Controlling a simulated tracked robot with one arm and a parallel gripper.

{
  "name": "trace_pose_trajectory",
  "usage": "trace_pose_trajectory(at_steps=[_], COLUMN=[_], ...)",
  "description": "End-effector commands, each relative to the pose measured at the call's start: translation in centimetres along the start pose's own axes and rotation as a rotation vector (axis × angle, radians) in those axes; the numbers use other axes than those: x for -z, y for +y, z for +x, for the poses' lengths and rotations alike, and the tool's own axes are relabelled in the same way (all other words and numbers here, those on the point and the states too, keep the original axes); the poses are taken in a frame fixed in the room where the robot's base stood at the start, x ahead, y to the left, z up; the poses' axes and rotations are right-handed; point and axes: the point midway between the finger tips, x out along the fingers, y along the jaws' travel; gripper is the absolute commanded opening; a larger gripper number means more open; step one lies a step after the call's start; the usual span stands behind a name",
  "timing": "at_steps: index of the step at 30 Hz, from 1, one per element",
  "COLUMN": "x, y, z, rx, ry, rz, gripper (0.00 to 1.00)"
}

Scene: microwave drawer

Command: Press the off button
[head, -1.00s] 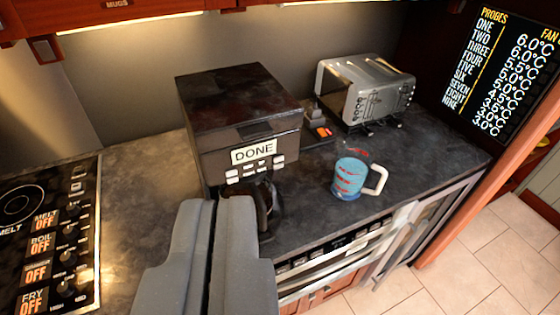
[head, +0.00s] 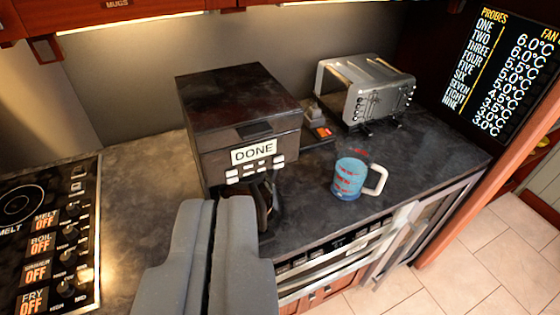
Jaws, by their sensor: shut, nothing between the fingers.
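The microwave drawer (head: 335,262) is set into the cabinet under the counter's front edge. Its upper strip carries a row of small buttons (head: 318,254) and a dark display. Their labels are too small to read, so I cannot tell which is the off button. The drawer looks closed.
A dark coffee machine (head: 240,110) with a "DONE" display and carafe (head: 268,205) stands beyond my gripper. A blue mug (head: 349,180) and steel toaster (head: 366,92) stand on the counter. A cooktop (head: 45,235) is at left. Tiled floor (head: 465,265) is clear at lower right.

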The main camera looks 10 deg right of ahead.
Motion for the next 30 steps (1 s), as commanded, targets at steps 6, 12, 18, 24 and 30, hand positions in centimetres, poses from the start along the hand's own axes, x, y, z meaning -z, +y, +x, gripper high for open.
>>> trace_pose_trajectory(at_steps=[6, 12, 18, 24, 30], x=[0.0, -0.5, -2.8, -5.8, -9.5], y=[0.0, -0.2, -0.5, 0.1, 1.6], z=[0.0, 1.4, 7.2, 13.7, 19.2], rx=[0.0, -0.005, -0.027, -0.064, -0.109], ry=[0.0, 0.017, 0.09, 0.2, 0.318], rz=[0.0, 0.011, 0.058, 0.12, 0.171], gripper=[0.0, 0.0, 0.0, 0.0, 0.0])
